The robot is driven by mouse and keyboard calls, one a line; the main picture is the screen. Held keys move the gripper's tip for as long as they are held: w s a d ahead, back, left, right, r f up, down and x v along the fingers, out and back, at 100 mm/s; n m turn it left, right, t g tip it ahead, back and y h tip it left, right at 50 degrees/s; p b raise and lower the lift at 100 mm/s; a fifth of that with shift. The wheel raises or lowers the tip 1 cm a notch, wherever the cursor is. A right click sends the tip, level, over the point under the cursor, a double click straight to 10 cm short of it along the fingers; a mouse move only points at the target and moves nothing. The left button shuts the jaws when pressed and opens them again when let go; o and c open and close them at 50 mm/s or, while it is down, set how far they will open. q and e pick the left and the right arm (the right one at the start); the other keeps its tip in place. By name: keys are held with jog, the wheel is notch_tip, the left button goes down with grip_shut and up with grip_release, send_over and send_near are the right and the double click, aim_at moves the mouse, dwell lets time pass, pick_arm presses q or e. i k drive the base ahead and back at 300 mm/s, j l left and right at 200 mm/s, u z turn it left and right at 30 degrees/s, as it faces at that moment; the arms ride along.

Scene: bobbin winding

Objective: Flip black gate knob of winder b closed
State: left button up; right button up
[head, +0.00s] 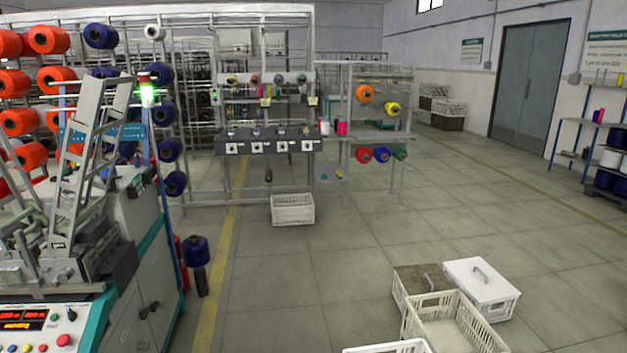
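A bobbin winding bench (268,135) stands at mid-distance, left of the picture's centre. Its dark front panel carries a row of several small white plates, each with a dark knob: the leftmost knob (235,148), one to its right (257,147), a third (283,146) and the rightmost (308,146). Labels are too small to read, so I cannot tell which is winder b or whether its gate is open or closed. Neither of my grippers is in view.
A white crate (293,209) sits on the floor before the bench. A large machine with a control panel (40,322) fills the left foreground. Crates (455,322) and a white lidded box (482,280) stand at front right. The middle floor (345,255) is clear.

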aim_at(34, 249)
jog(key=u, duration=1.5)
